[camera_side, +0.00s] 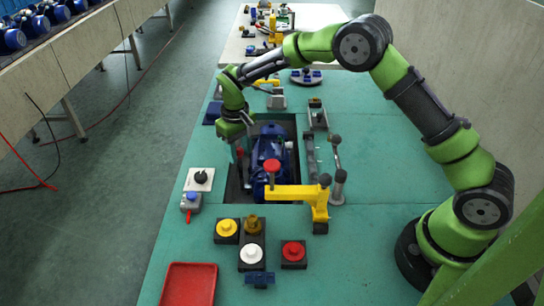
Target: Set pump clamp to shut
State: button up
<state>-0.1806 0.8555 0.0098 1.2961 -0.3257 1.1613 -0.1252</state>
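A blue pump (259,182) sits in a dark recess in the green bench. A yellow clamp (313,194) stands at the recess's near right corner, its bar reaching left across the near end of the pump. A red round knob (272,165) shows above the pump, near the bar's left end. I cannot tell whether the clamp presses on the pump. My gripper (241,158) points down at the left side of the recess, beside the pump and left of the red knob. Its fingers are small and dark here, so their opening is unclear.
In front are yellow, white and red buttons (293,252) and a red tray (188,285). Metal lever posts (338,178) stand right. The bench's right front is clear.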

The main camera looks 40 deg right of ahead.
grip_shut()
jog(key=shift+s+d, duration=0.6)
jog(key=shift+o, duration=1.4)
grip_release()
jog(key=shift+w, duration=0.1)
